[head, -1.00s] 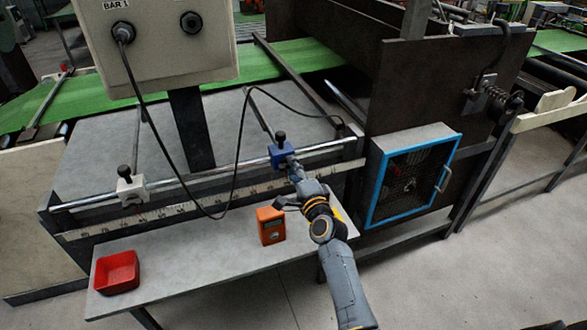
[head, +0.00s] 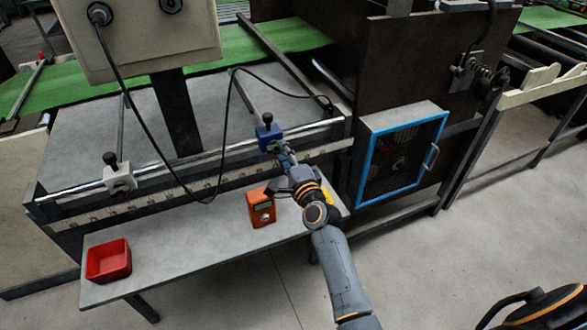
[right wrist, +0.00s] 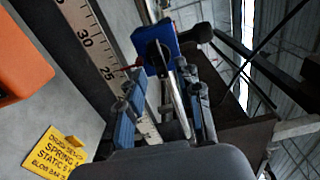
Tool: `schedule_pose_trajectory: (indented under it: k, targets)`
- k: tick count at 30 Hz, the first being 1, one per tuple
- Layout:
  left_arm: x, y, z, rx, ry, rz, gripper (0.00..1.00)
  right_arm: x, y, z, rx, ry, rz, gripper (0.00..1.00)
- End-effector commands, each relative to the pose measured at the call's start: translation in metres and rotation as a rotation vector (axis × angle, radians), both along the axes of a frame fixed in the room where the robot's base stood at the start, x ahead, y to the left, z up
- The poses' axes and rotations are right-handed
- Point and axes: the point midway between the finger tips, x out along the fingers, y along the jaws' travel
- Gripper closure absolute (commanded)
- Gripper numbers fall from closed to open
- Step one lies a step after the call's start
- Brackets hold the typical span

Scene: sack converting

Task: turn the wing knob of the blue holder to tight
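The blue holder (head: 269,132) sits on the rail, with a black knob on top. My right gripper (head: 281,150) is right at its front side and hides that face in the head view. In the right wrist view the blue holder (right wrist: 166,38) is just ahead of the fingertips. A dark, rounded wing knob (right wrist: 158,57) shows on its near face. The two fingers of my right gripper (right wrist: 161,75) stand apart on either side of it, with gaps visible; I cannot make out any contact. My left gripper is not in view.
A white holder (head: 120,179) sits further left on the rail. On the front shelf (head: 180,252) are a red tray (head: 108,273) and an orange meter (head: 261,207). A black cable (head: 226,125) hangs near the blue holder. A blue-framed box (head: 360,164) stands to the right.

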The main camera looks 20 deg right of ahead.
Motion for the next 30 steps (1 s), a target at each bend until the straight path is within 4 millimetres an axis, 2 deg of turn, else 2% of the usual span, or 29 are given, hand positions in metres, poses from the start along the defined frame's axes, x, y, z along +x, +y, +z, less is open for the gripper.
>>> schedule_pose_trajectory:
  k: [9, 15, 20, 30]
  targets:
    - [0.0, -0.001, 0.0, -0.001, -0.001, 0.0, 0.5, -0.067, -0.003, -0.001, 0.0, 0.003, -0.002, 0.65]
    - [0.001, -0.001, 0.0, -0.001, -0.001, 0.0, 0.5, -0.094, -0.004, -0.001, 0.001, 0.001, -0.001, 0.65]
    - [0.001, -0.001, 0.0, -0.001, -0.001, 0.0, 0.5, -0.101, -0.004, 0.0, 0.001, 0.0, -0.001, 0.65]
    - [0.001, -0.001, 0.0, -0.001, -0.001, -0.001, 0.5, -0.102, -0.004, 0.0, 0.001, 0.0, -0.001, 0.65]
